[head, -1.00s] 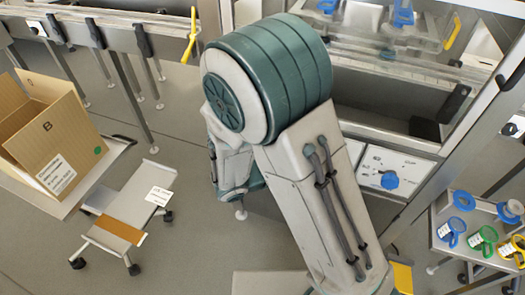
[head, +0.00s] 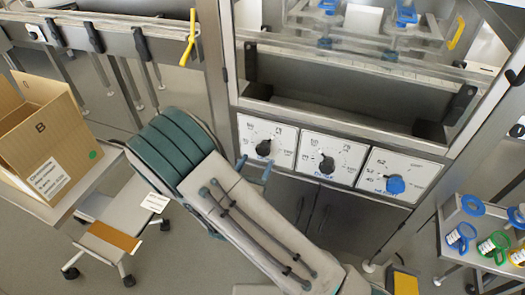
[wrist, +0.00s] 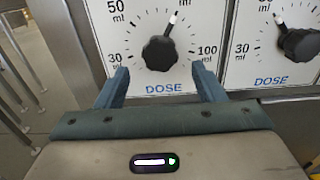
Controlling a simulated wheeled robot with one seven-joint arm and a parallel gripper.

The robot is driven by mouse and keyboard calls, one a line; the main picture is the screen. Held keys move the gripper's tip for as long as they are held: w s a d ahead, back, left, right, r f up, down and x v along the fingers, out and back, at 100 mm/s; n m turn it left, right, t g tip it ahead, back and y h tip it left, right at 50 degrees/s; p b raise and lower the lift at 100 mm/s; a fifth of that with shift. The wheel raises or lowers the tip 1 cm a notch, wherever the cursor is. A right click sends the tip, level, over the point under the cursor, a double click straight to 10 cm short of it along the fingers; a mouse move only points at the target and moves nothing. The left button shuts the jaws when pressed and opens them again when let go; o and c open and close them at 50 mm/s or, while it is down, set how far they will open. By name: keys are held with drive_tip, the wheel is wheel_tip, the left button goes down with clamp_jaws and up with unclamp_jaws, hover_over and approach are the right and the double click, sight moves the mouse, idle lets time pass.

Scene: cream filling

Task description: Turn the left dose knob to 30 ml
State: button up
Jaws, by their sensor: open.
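The left dose knob (wrist: 159,53) is black, on a white dial marked 30, 50 and 100 ml in the wrist view. Its white-tipped pointer (wrist: 172,18) points up and slightly right, between 50 and 100. In the head view this knob (head: 263,148) is on the leftmost of three panels. My gripper (wrist: 160,74) is open and empty, with its blue-grey fingertips below and to either side of the knob. The fingers do not appear to touch it. In the head view my gripper (head: 255,167) is just below the left panel.
A second black dose knob (head: 327,164) is on the middle panel, and a blue knob (head: 395,185) on the right one. A cardboard box (head: 45,130) is at the far left. Coloured ring-handled items stand on a side table (head: 450,245) at right.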

sight(262, 153)
drive_tip(key=x, duration=0.6)
drive_tip(key=shift+w, duration=0.3)
drive_tip(key=c, duration=1)
